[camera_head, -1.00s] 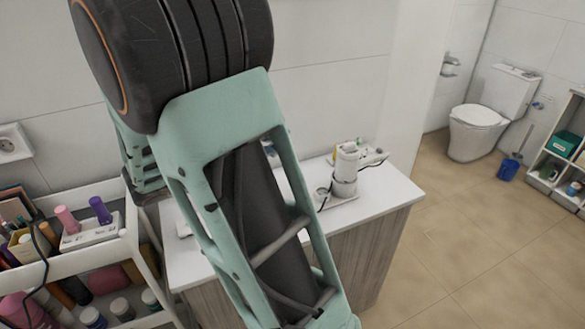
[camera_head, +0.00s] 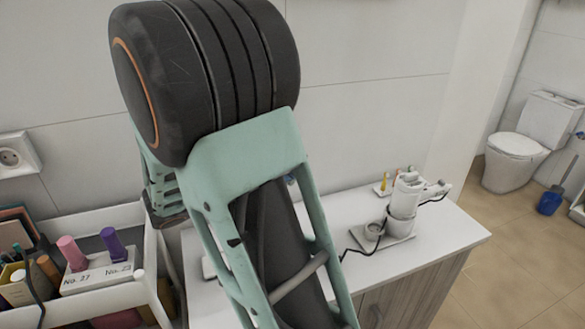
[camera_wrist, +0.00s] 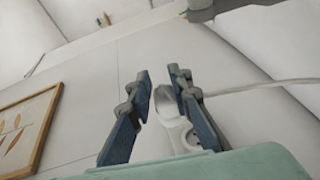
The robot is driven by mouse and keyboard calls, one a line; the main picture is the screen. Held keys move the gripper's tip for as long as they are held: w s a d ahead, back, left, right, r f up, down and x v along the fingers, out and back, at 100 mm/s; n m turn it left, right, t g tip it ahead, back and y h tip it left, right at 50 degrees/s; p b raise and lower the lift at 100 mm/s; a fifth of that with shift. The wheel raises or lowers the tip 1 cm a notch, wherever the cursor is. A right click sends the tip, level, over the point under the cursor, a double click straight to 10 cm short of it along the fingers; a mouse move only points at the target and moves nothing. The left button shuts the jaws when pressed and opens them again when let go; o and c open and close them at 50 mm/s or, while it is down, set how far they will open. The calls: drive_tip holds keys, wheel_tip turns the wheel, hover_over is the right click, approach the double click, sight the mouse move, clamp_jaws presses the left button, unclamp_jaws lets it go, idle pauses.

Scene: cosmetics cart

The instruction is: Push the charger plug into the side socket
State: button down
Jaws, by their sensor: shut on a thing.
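The white side socket (camera_head: 12,157) is on the tiled wall at the far left of the head view, above the cart. It is empty. In the wrist view my gripper (camera_wrist: 160,78) is shut on the white charger plug (camera_wrist: 171,122), held between its two blue-grey fingers. A pale cord (camera_wrist: 255,87) runs off to the right from near the fingers. The head view does not show the gripper or the plug; my arm fills its middle.
The white cart (camera_head: 125,285) holds bottles and a numbered stand (camera_head: 98,277) at lower left, with a dark cord over its edge. A white counter (camera_head: 455,232) carries a white appliance (camera_head: 405,200). A framed leaf picture (camera_wrist: 28,130) hangs on the wall.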

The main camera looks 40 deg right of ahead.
wheel_tip(320, 180, down, 3)
drive_tip(key=shift+r+b, duration=0.1)
drive_tip(key=shift+b, duration=0.75)
drive_tip(key=shift+b, duration=0.4)
drive_tip(key=shift+h, duration=0.5)
drive_tip(key=shift+w+d+b, duration=0.2)
drive_tip(key=shift+w+b, duration=0.05)
drive_tip(key=shift+w, duration=0.7)
drive_tip(key=shift+w+d+b, duration=0.2)
drive_tip(key=shift+w+b, duration=0.1)
drive_tip(key=shift+w, duration=0.6)
drive_tip(key=shift+w+d+b, duration=0.2)
drive_tip(key=shift+w+b, duration=0.05)
drive_tip(key=shift+w, duration=0.7)
drive_tip(key=shift+b, duration=1.15)
drive_tip(key=shift+w+d, duration=0.25)
drive_tip(key=shift+w, duration=0.6)
drive_tip(key=shift+w+d, duration=0.2)
drive_tip(key=shift+w, duration=0.65)
